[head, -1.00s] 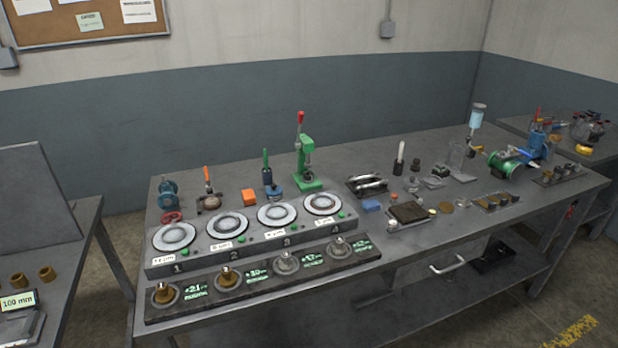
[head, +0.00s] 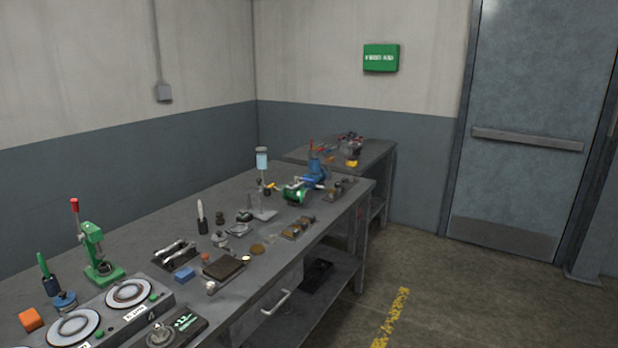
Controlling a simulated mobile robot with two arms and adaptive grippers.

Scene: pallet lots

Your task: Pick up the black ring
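I cannot make out a black ring for certain in the head view; the small parts are too small to tell apart. The long grey workbench (head: 140,235) runs from the lower left toward the far corner. Small dark and metal pieces stand around its middle, among them a small dark stacked piece (head: 220,218). A narrow tray (head: 299,229) with several small parts lies near the bench's right edge. Neither of my grippers shows in the view.
A green press (head: 97,256) and a unit with round white discs (head: 129,293) stand at the lower left. A blue-green machine (head: 300,191) stands near the far end, before a second table (head: 378,152). The floor (head: 460,290) is open toward the grey door (head: 528,130).

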